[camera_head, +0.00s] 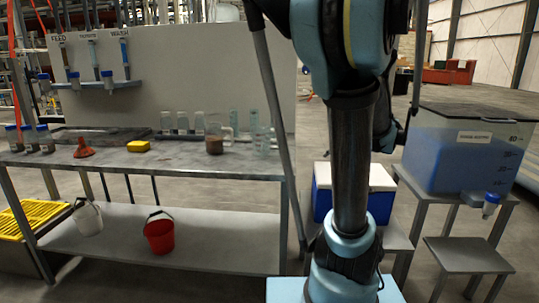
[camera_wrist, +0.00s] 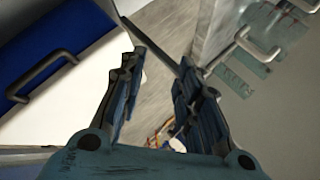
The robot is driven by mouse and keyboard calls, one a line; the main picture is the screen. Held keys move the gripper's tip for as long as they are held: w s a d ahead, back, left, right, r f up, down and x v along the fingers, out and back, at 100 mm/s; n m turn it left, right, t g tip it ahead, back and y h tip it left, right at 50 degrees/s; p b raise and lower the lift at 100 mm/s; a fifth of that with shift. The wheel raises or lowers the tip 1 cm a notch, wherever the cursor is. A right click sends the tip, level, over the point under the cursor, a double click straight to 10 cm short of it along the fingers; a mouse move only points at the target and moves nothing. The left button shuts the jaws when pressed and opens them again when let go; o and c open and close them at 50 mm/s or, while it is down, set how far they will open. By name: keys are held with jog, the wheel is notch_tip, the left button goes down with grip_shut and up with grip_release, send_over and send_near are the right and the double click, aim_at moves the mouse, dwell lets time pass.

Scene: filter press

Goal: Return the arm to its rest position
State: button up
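My gripper (camera_wrist: 158,95) shows in the wrist view with its two dark fingers apart and nothing between them. Past the fingers I see grey floor and a dark pole. In the head view my arm rises in front of the blue cooler with the white lid (camera_head: 381,178), and my gripper is not visible there. The cooler's blue side with a grey handle also shows at the left of the wrist view (camera_wrist: 62,45). The fingers look apart from the cooler and the panel, though the exact distance is hard to tell.
A steel bench (camera_head: 230,165) at the left holds glassware, a beaker of brown liquid (camera_head: 214,145), a yellow sponge (camera_head: 139,146) and a red funnel (camera_head: 83,148). A red bucket (camera_head: 159,234) stands on its lower shelf. A blue-filled tank (camera_head: 465,155) stands on a table at right.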

jog(key=s+a+f+n+g+h, duration=0.1)
jog(key=s+a+f+n+g, duration=0.1)
jog(key=s+a+f, duration=0.3)
jog(key=s+a+f+n+g+h, duration=0.1)
jog(key=s+a+f+n+g, duration=0.15)
jog(key=s, duration=0.45)
jog(key=s+d+f+n+g+h, duration=0.1)
jog(key=s+f+n+h, duration=0.2)
jog(key=s, duration=0.7)
notch_tip(320, 180, down, 2)
jog(key=shift+s+d+f+h, duration=0.1)
jog(key=shift+s+d+h, duration=0.2)
jog(key=shift+s, duration=0.1)
jog(key=shift+g, duration=0.25)
